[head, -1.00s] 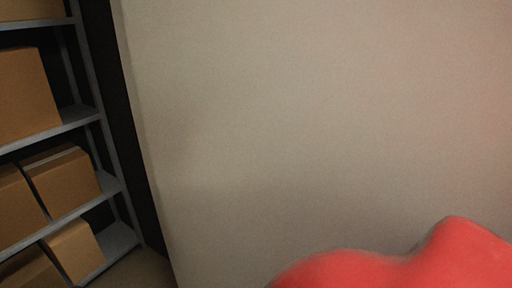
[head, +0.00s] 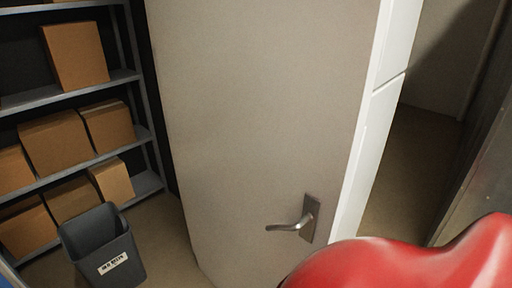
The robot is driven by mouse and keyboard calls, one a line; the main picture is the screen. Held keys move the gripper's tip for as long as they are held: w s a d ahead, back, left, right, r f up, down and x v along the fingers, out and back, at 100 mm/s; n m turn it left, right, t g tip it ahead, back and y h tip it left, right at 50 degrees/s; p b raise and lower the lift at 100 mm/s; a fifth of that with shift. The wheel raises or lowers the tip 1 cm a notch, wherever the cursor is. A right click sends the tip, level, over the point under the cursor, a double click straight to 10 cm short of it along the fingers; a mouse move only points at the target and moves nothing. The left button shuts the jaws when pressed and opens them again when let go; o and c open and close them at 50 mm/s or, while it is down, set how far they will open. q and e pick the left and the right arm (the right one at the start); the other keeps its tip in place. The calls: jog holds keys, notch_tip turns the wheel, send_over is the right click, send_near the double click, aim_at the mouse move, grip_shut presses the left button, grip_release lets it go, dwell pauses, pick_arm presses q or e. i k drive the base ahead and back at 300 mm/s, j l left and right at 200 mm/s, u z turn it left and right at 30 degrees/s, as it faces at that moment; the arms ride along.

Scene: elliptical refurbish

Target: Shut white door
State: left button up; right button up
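The white door (head: 262,120) fills the middle of the head view and stands open, its pale edge (head: 375,130) facing right. A metal lever handle (head: 292,224) on a plate sits low on its face, near that edge. A red rounded part of my own body covers the bottom right and comes close to the handle in the picture; I cannot tell whether it touches the door. Neither of my grippers shows.
A metal shelf (head: 70,95) with several cardboard boxes (head: 76,55) stands at the left. A dark bin (head: 101,245) with a label stands on the floor in front of it. Bare floor (head: 405,175) shows through the opening to the right of the door.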

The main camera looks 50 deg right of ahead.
aim_at(267, 102)
jog(key=k+l+u, duration=0.15)
jog(key=k+l, duration=0.6)
jog(key=l, duration=0.35)
jog(key=l+u, duration=0.1)
jog(key=l, duration=0.4)
jog(key=k+l, duration=0.15)
jog(key=l, duration=0.3)
jog(key=k+l+u, duration=0.1)
jog(key=l, duration=1.45)
jog(key=k+l+u, duration=0.1)
jog(key=k+l, duration=0.15)
jog(key=k+l+u, duration=0.1)
jog(key=k+l, duration=0.15)
jog(key=l, duration=0.2)
